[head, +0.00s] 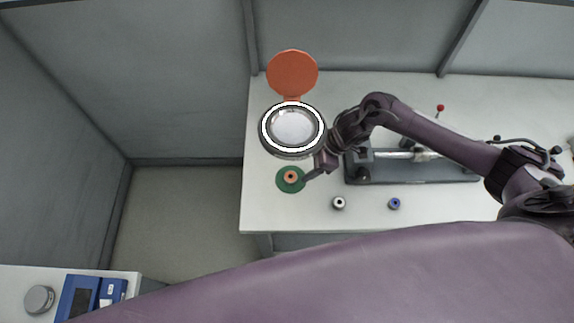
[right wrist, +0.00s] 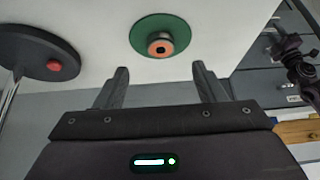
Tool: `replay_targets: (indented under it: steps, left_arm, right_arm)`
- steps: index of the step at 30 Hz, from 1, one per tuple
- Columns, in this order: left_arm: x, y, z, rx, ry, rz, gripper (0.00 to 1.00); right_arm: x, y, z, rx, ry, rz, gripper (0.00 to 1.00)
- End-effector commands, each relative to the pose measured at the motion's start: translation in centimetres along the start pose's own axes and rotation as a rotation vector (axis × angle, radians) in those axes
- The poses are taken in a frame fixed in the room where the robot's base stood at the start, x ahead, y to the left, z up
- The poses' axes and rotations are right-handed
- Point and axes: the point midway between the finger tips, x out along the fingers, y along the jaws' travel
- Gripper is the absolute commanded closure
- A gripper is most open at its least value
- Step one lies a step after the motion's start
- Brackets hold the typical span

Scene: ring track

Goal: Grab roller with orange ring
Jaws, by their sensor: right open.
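The roller with the orange ring (head: 291,176) stands on a round green pad (head: 281,184) near the left end of the white table. In the right wrist view the orange-ringed roller (right wrist: 160,46) shows a dark centre hole and sits on the green pad (right wrist: 180,25), ahead of the gap between my fingers. My right gripper (head: 306,178) is just to the right of the roller, apart from it. In the right wrist view its two fingers (right wrist: 162,80) are spread with nothing between them. My left gripper is not in view.
A round ring-lit device (head: 264,131) with an orange disc (head: 292,73) stands behind the pad. A white-topped roller (head: 338,203) and a blue one (head: 394,204) stand to the right. A metal fixture (head: 420,171) lies behind them. The table's left edge is close to the pad.

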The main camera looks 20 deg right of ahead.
Motion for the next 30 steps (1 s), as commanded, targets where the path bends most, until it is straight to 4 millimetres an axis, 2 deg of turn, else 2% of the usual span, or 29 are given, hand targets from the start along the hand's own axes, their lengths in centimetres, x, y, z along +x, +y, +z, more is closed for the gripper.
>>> replay_targets:
  steps: [7, 14, 22, 25, 30]
  left_arm:
    - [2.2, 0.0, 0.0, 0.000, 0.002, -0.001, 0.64]
    - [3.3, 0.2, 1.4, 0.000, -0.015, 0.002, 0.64]
    - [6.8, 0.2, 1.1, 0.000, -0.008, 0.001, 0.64]
    - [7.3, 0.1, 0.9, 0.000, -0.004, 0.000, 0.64]
    - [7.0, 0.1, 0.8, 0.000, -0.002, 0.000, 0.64]
  right_arm:
    - [2.3, 0.0, 0.3, 0.001, 0.000, -0.002, 0.36]
    - [3.7, 0.0, 0.2, 0.000, 0.000, 0.000, 0.36]
    - [7.5, 0.0, 0.3, -0.001, 0.000, -0.001, 0.36]
    - [8.0, 0.0, 0.2, 0.000, -0.001, 0.000, 0.36]
    - [7.8, 0.0, 0.0, 0.000, -0.001, 0.000, 0.36]
